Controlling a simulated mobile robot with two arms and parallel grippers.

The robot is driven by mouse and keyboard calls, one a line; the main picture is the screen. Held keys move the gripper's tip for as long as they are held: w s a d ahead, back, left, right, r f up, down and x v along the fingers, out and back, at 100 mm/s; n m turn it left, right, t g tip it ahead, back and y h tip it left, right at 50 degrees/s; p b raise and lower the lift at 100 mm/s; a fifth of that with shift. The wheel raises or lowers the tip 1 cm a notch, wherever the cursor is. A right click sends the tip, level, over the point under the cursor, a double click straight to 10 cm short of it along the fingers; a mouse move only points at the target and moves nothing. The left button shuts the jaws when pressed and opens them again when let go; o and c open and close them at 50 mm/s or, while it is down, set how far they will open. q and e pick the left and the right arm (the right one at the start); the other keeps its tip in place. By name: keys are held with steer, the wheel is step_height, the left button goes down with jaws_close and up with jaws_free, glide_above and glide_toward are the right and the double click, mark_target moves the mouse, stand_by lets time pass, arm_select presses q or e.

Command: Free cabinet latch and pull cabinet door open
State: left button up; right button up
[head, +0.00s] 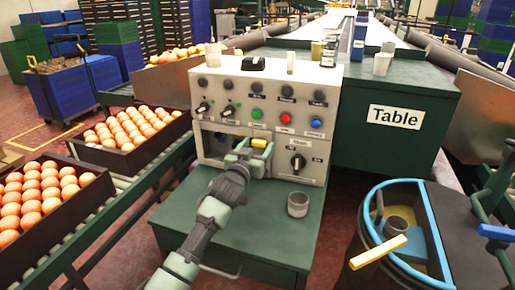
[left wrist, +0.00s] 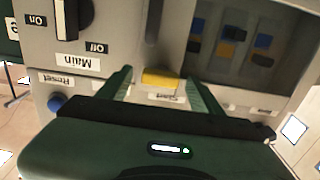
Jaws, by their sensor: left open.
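The grey control cabinet (head: 322,92) stands upright ahead, with knobs, coloured buttons and a Main rotary switch (head: 298,163) on its front. My left gripper (head: 256,151) is at the lower middle of this front and is open. In the left wrist view its two green fingers (left wrist: 155,90) point at the panel, one on each side of a small yellow piece (left wrist: 160,78) by a label. I cannot tell whether that piece is the latch, or whether the fingers touch it. A clear window (left wrist: 232,45) with switches behind it is beside it. My right gripper does not show.
A grey cup (head: 298,204) stands on the green ledge below the panel. Egg trays (head: 130,138) line the conveyor at left. A blue-rimmed bin (head: 366,215) stands at right, near the green block marked Table (head: 395,116). Bottles and cups stand on top.

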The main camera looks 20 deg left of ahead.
arm_select(q)
steer(key=shift+w, duration=0.25)
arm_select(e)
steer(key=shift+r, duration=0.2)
arm_select(q)
jaws_close()
